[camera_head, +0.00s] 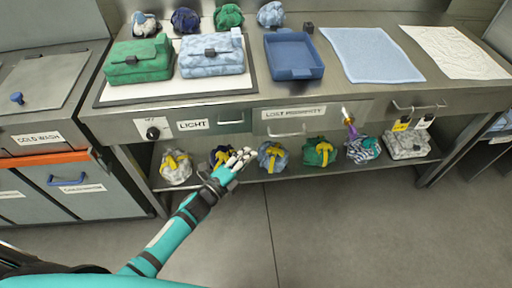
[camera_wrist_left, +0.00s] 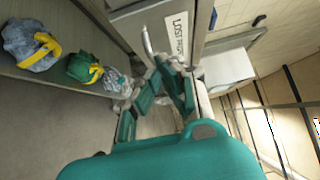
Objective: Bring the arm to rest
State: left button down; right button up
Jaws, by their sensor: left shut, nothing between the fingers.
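My left arm comes in from the bottom left in the head view, teal with black bands. My left gripper (camera_head: 243,158) is shut and empty, out in front of the lower shelf, below the drawer labelled LIGHT. It partly covers a dark blue sling bag (camera_head: 219,155) with a yellow strap. In the left wrist view the shut gripper fingers (camera_wrist_left: 172,88) point toward the counter, with a teal part of my arm filling the bottom. My right gripper is not in view.
The steel counter holds a green bag (camera_head: 137,62), a light blue bag (camera_head: 211,57), a blue tray (camera_head: 293,57) and flat cloths. Several rolled bags sit on the shelf (camera_head: 290,172), including a green one (camera_head: 320,152). The floor (camera_head: 320,240) in front is clear.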

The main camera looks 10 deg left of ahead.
pick_arm(q)
jog(key=s+a+f+n+g+y, duration=0.35)
jog(key=s+f+n, duration=0.35)
jog(key=f, duration=0.6)
jog(key=s+a+f+n+g+y, duration=0.2)
jog(key=s+a+f+n+g, duration=0.15)
jog(key=s+f, duration=0.7)
jog(key=s+f+n+g, duration=0.2)
jog(key=s+f, duration=0.3)
jog(key=s, duration=0.4)
jog(key=s+a+f+n+g+y+p, duration=0.1)
jog(key=s+f+n+g, duration=0.2)
jog(key=s, duration=0.7)
jog(key=s+a+f+n+g+y, duration=0.1)
jog(key=s+f+n+g, duration=0.2)
jog(key=s+f, duration=0.6)
jog(key=shift+s+n+p, duration=0.35)
jog(key=shift+s+n, duration=0.1)
jog(key=shift+n, duration=0.7)
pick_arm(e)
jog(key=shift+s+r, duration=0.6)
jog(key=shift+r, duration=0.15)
pick_arm(q)
jog(key=shift+w, duration=0.1)
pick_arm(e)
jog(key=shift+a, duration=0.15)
